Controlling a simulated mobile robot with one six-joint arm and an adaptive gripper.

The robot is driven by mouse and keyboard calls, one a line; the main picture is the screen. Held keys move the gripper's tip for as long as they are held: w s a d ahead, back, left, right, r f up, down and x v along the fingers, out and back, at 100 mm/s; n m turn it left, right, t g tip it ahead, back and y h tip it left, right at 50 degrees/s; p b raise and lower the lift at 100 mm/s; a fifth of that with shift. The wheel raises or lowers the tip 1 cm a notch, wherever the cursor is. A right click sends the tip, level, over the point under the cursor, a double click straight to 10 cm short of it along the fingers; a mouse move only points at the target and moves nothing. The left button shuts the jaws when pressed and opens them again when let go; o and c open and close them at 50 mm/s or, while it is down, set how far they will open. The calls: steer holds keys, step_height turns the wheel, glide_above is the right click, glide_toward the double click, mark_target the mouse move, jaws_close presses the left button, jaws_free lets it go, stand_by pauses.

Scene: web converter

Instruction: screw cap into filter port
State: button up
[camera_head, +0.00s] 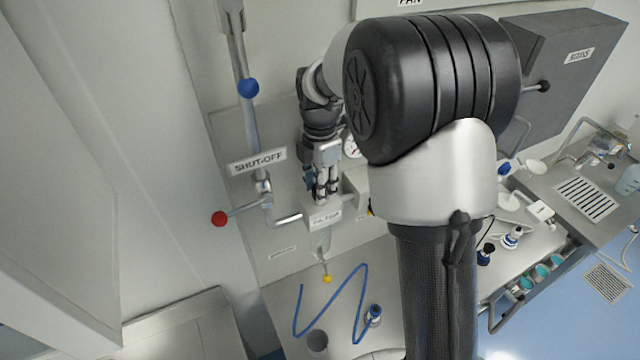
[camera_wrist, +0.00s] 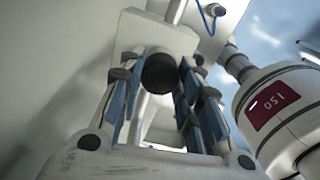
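My gripper (camera_wrist: 160,78) shows in the wrist view with its two blue-padded fingers apart. A dark round piece (camera_wrist: 160,73), which looks like the cap or the port mouth, sits between the fingertips against a pale block (camera_wrist: 150,33). I cannot tell whether the pads touch it. In the head view my gripper (camera_head: 325,190) points down just above the pale filter housing (camera_head: 323,216), which carries a small label. The port itself is hidden there by the fingers.
A red-knobbed lever (camera_head: 219,219) and a blue-knobbed lever (camera_head: 248,88) stand left, around the SHUT-OFF sign (camera_head: 257,161). A blue hose (camera_head: 338,312) lies below. A white canister (camera_wrist: 287,115) with a red label stands close on the right in the wrist view.

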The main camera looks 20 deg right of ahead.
jaws_close()
steer(key=shift+m, duration=0.7)
steer(key=o, duration=0.7)
jaws_free()
steer(key=shift+c, duration=0.2)
step_height(320, 180, up, 12)
steer(key=s+f+m+t+b, duration=0.4)
steer(key=s+f+m+b, duration=1.6)
steer(key=s+f+b, duration=0.8)
step_height(320, 180, down, 3)
steer(key=b, duration=0.3)
steer(key=shift+t+b, duration=0.3)
steer(key=shift+b, duration=0.05)
